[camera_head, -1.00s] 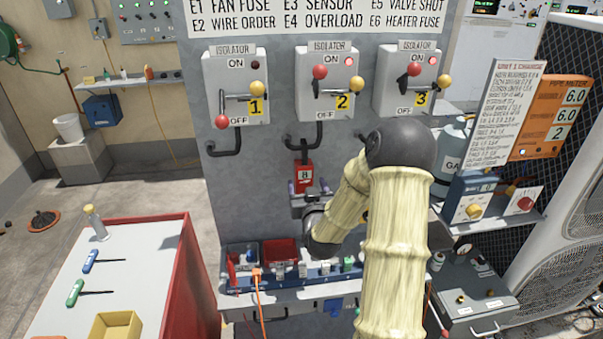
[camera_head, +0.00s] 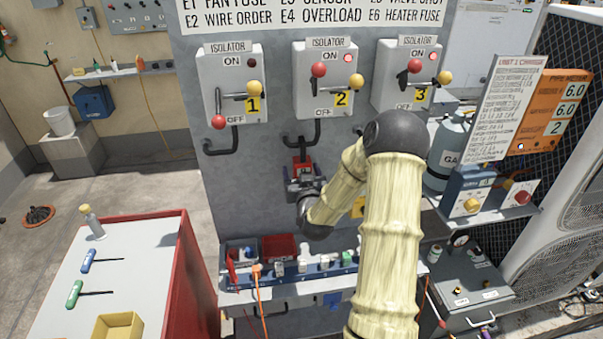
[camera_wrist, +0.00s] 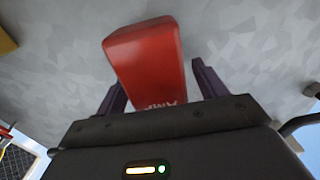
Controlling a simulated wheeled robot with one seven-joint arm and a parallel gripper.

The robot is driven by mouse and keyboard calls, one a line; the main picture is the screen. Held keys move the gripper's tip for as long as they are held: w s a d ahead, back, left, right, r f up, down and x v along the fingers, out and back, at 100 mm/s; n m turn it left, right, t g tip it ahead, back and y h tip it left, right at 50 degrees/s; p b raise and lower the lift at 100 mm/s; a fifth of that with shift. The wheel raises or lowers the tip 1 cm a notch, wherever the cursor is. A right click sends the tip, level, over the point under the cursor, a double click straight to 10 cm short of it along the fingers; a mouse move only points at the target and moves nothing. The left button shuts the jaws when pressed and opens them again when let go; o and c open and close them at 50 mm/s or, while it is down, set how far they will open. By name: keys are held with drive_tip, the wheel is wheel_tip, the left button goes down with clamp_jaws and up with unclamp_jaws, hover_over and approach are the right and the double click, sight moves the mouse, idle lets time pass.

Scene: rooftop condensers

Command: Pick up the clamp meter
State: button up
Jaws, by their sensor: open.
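The clamp meter is a red block (camera_head: 302,162) against the grey panel, below isolator 2. In the head view my gripper (camera_head: 303,180) is at it and hides its lower part. In the wrist view the red body (camera_wrist: 146,62) stands between my two dark purple fingers, with white lettering partly hidden at its near end. My gripper (camera_wrist: 160,88) is open, with one finger on each side. A gap shows at the right finger; whether the left one touches the meter is hard to tell. The meter's clamp end cannot be made out.
Isolator boxes (camera_head: 328,80) with levers are above my gripper. A shelf with a red bin (camera_head: 281,246) and small parts is below. A red-sided cart (camera_head: 182,270) stands at left, and a gas cylinder (camera_head: 449,150) at right.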

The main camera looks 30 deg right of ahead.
sight(301, 163)
drive_tip(key=c, duration=1.3)
drive_tip(key=shift+r, duration=0.15)
drive_tip(key=shift+r+b, duration=0.3)
drive_tip(key=shift+r, duration=0.3)
drive_tip(key=shift+r+b, duration=0.3)
drive_tip(key=shift+r, duration=0.55)
drive_tip(key=b+v, duration=0.5)
drive_tip(key=v, duration=0.4)
drive_tip(key=shift+s+b, duration=0.3)
drive_tip(key=shift+s+b, duration=0.1)
drive_tip(key=shift+b, duration=0.45)
